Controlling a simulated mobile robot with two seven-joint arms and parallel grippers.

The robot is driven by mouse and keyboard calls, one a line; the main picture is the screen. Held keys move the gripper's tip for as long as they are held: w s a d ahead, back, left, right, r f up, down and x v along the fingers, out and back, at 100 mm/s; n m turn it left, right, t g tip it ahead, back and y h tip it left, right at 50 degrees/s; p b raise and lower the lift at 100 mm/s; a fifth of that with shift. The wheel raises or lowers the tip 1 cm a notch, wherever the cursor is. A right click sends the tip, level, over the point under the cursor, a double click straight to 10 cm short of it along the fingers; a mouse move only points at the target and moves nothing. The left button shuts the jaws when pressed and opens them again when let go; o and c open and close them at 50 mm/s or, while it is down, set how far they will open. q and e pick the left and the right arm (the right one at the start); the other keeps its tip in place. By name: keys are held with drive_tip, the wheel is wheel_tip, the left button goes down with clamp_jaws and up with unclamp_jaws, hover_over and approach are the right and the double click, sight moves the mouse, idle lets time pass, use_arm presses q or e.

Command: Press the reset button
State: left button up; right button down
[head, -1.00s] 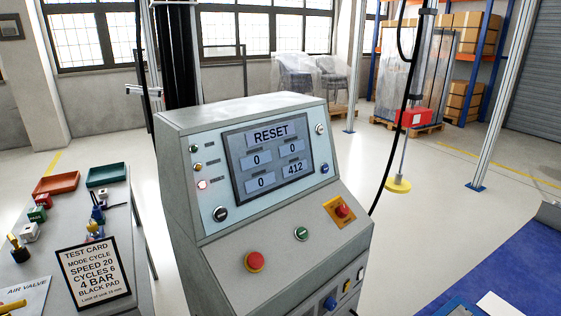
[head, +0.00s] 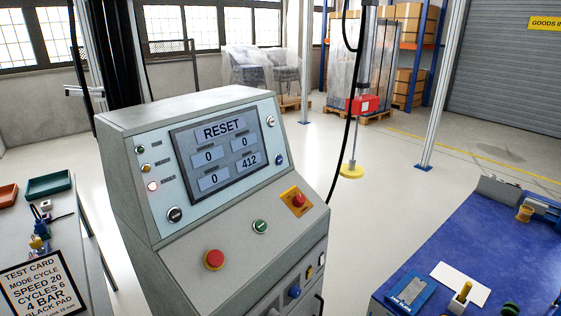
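A grey control console (head: 140,120) stands in the middle of the head view. Its tilted screen (head: 222,158) reads RESET, with boxes showing 0, 0, 0 and 412. A small blue button (head: 280,160) sits right of the screen, and a pale round knob (head: 270,121) is above it. On the lower sloped panel are a red mushroom button (head: 214,260), a green button (head: 260,227) and a red button on a yellow plate (head: 298,200). No reset label is readable on any button. Neither gripper shows.
A grey bench with a test card (head: 47,286) is at the left. A blue-topped table (head: 440,240) with small parts stands at the right. A hanging rod with a yellow pad (head: 351,171) and a black cable is behind the console. Open floor lies between.

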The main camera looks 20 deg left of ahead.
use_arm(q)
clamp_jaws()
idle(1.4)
